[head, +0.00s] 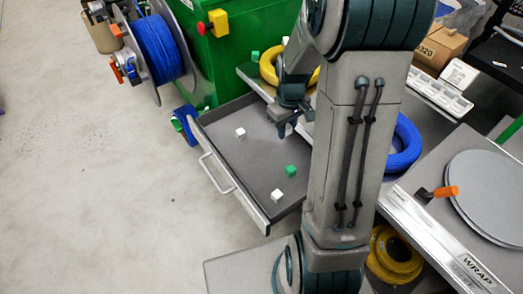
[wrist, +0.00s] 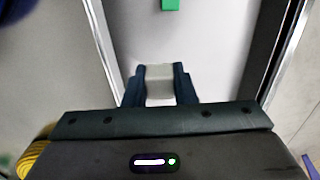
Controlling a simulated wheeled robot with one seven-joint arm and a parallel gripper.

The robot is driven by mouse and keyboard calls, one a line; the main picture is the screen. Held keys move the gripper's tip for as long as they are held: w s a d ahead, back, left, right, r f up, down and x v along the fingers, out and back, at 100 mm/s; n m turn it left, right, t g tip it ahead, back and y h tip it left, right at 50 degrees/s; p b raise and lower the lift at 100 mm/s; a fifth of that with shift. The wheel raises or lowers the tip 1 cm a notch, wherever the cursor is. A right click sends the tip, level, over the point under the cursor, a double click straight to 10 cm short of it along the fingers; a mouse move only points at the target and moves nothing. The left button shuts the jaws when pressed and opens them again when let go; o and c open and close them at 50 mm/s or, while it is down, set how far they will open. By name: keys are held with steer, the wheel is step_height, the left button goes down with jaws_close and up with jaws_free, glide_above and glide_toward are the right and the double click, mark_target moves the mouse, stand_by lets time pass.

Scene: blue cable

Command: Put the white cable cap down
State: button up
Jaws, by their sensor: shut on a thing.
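My gripper (wrist: 159,88) is shut on a white cable cap (wrist: 159,76), which sits between its two dark fingers in the wrist view. In the head view my gripper (head: 283,131) points down over the right part of the open grey drawer (head: 222,163). The held cap cannot be made out there. Two other white caps lie in the drawer, one toward the back left (head: 240,133) and one near the front (head: 277,195). A green cap (head: 291,170) lies near the front one. A green cap (wrist: 170,4) shows at the top edge of the wrist view.
A yellow cable coil (head: 269,68) and a green cap (head: 255,55) are on the worktop behind the drawer. A blue coil (head: 405,146) lies right of my arm. A green cabinet (head: 235,52) stands behind. The drawer's middle floor is clear.

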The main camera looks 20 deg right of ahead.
steer(key=b, duration=0.1)
glide_above(252, 150)
step_height(252, 150, down, 6)
steer(key=shift+s+f, duration=0.1)
steer(key=shift+f, duration=0.1)
steer(key=shift+f+b, duration=0.55)
steer(key=shift+f, duration=1.4)
steer(key=shift+f, duration=0.15)
steer(key=shift+f+b, duration=0.5)
steer(key=o, duration=0.9)
steer(key=shift+o, duration=0.2)
steer(key=shift+r, duration=0.1)
step_height(252, 150, up, 13)
steer(key=p, duration=0.3)
steer(key=s+r+m, duration=0.1)
steer(key=s+r, duration=0.2)
steer(key=s, duration=0.3)
steer(key=s+r+m+t, duration=0.1)
steer(key=s+r, duration=0.3)
steer(key=s, duration=0.3)
steer(key=s+d+r+m, duration=0.1)
steer(key=s+r, duration=0.2)
steer(key=s, duration=0.4)
steer(key=shift+s+r+m+t, duration=0.15)
steer(key=shift+s+m+t, duration=0.1)
steer(key=shift+m+t, duration=0.15)
